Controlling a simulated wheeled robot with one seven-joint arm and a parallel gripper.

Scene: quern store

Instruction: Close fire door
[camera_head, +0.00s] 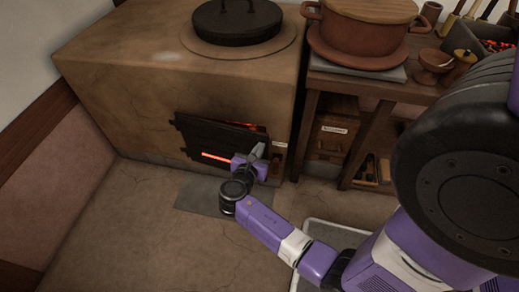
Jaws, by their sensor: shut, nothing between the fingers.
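The fire door (212,137) is a dark metal panel low on the front of the brown clay stove (110,85). It stands partly open. Orange glow shows past its upper right edge and as a bright strip along its lower edge. My gripper (259,152) is shut and empty at the right end of the door, close to the opening. I cannot tell whether it touches the door. My wrist hides the lower right part of the opening.
A black lidded pan (237,20) sits on the stove top. A wooden shelf table (385,90) stands to the right, with a terracotta pot (358,30) on it and a labelled wooden box (333,128) below. A grey plate (200,196) lies on the floor before the stove. Floor to the left is clear.

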